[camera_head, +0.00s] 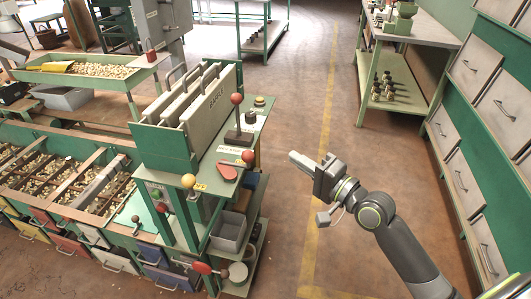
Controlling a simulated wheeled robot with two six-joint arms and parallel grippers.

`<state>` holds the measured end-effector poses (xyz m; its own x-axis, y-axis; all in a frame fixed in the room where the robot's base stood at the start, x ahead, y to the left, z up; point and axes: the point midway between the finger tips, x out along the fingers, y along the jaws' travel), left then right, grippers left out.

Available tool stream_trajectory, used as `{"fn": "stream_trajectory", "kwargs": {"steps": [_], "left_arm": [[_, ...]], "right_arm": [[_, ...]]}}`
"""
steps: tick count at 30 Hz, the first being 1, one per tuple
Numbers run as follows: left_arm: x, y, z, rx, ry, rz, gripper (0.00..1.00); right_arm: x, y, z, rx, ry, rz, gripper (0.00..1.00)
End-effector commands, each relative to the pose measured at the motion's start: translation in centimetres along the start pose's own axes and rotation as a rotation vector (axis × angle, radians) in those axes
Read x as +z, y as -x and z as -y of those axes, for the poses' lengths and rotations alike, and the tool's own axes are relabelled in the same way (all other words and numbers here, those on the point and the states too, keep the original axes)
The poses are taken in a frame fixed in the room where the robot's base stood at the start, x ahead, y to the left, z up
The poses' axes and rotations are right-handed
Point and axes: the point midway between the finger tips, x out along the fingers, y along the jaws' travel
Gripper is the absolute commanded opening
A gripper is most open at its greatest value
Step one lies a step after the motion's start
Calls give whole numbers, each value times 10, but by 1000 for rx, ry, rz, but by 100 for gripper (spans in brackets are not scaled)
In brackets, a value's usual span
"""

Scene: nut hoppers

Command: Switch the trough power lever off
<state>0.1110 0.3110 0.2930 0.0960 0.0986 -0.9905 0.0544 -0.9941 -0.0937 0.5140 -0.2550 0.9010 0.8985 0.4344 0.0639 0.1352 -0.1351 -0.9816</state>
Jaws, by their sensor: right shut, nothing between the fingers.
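Several levers with ball knobs stand on the green machine bench (215,160). One red-knobbed lever (236,99) stands upright on a dark base on the bench top. Another red knob (248,156) is at the bench's right edge, a yellow knob (188,181) at the front, and a red knob (162,207) near the trough (97,185). The labels are too small to tell which is the trough power lever. My right gripper (300,160) is shut and empty, over the floor to the right of the bench, apart from all levers. My left gripper is not in view.
A tray of nuts (85,70) sits at the upper left. Grey upright panels (205,100) rise behind the bench top. A green shelf (405,90) and a drawer cabinet (470,170) stand at the right. The floor aisle with its yellow line (325,110) is clear.

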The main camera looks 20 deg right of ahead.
Motion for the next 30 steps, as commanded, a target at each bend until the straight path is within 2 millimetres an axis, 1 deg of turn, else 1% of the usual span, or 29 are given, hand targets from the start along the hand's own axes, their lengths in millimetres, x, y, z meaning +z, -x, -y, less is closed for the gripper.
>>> {"fn": "stream_trajectory", "kwargs": {"steps": [5,8,19,21,24,30], "left_arm": [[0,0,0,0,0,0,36],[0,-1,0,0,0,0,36],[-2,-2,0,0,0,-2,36],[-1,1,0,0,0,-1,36],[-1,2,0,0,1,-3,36],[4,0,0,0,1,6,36]], "right_arm": [[0,-13,0,-2,-2,-2,0],[0,-29,1,-4,-3,0,0],[0,-103,1,-3,-2,0,0],[12,-97,-1,1,-5,0,0],[24,-92,0,0,-3,-1,0],[36,-87,-1,1,-1,-1,0]]}}
